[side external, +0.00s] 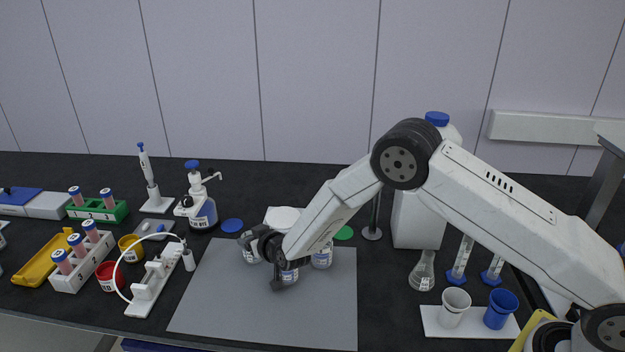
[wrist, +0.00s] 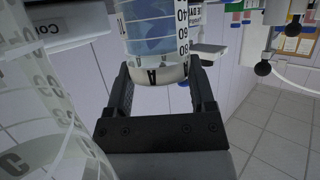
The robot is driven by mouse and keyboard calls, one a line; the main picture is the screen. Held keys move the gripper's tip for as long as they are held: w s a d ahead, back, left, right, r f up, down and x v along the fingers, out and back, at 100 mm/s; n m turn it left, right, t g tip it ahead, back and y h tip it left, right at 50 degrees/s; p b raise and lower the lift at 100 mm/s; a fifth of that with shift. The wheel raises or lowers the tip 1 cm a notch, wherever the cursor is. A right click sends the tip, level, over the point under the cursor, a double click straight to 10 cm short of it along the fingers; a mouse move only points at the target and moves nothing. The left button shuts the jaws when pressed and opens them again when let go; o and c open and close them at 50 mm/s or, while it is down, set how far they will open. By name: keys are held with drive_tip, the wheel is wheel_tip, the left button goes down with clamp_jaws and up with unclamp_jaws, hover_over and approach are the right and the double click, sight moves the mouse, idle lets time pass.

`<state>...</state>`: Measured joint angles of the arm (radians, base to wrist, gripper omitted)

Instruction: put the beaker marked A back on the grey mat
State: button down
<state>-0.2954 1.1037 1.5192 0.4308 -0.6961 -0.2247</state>
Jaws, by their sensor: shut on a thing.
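The beaker marked A (wrist: 158,72) is clear with printed graduations and something blue in or behind it. It stands between the fingers of my gripper (wrist: 162,82), which is shut on it. A second beaker, marked C (wrist: 45,120), fills the left of the wrist view. In the side view my gripper (side external: 268,248) is low over the back of the grey mat (side external: 225,305). Labelled beakers show around it, at its left (side external: 250,257), in front (side external: 289,276) and at its right (side external: 322,258). My arm partly hides them, and I cannot tell here whether A touches the mat.
A blue disc (side external: 232,226) and a green disc (side external: 344,233) lie behind the mat. A dispenser bottle (side external: 202,212) and a white stand with a tube (side external: 155,285) are left. A flask (side external: 423,272) and cups on a white tray (side external: 432,325) are right. The mat's front is clear.

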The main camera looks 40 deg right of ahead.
drive_tip(key=shift+s+f, duration=0.15)
drive_tip(key=shift+f, duration=0.35)
unclamp_jaws()
drive_tip(key=shift+r, duration=0.4)
drive_tip(key=shift+v, duration=1)
drive_tip(key=v, duration=1)
drive_tip(key=shift+r, duration=0.25)
drive_tip(key=shift+d, duration=0.15)
